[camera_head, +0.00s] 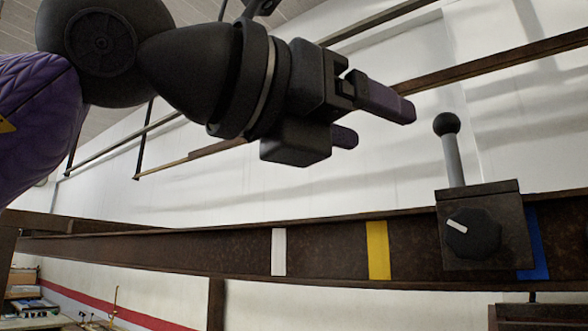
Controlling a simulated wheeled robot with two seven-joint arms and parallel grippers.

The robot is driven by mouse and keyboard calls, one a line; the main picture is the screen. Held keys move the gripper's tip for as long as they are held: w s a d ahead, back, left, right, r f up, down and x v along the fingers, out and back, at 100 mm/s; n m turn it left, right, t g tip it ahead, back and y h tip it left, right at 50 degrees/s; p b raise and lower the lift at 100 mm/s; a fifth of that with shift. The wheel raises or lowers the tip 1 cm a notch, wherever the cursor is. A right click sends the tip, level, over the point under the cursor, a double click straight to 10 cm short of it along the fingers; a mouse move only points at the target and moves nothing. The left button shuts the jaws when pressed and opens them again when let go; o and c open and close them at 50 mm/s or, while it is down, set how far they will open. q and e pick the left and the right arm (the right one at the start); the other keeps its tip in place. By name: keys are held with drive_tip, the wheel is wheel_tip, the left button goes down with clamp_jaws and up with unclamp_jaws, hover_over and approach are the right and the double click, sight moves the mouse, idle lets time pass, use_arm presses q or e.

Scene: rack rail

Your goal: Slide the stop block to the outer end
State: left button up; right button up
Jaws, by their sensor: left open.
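The stop block (485,238) is a dark, box-shaped piece with a round black knob (473,234) on its face and a grey lever (454,160) topped by a black ball. It sits on a rusty brown horizontal rail (325,247), toward the right. The rail carries a white band (278,252), a yellow band (378,250) and a blue band (533,244); the block partly covers the blue one. My left gripper (366,119) is open and empty, above the rail and left of the lever, apart from the block. My right gripper is not in view.
Brown overhead beams (500,60) run across the upper right behind the lever. A cluttered bench (30,300) stands at the lower left. A dark upright post (215,303) is under the rail. The space between my left gripper and the lever looks clear.

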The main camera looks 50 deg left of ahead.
sight(449, 155)
use_arm(q)
drive_tip(key=w, duration=0.3)
drive_tip(key=w+d+p, duration=0.1)
drive_tip(key=w, duration=0.7)
drive_tip(key=shift+d+p, duration=0.35)
drive_tip(key=shift+p, duration=0.05)
drive_tip(key=shift+w+d, duration=0.1)
drive_tip(key=shift+w, duration=0.4)
drive_tip(key=shift+w+d, duration=0.15)
drive_tip(key=shift+w, duration=0.65)
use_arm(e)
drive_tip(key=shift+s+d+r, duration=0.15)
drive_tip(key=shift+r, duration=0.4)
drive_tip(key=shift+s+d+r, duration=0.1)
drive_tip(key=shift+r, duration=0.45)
use_arm(q)
drive_tip(key=shift+c, duration=0.2)
clamp_jaws()
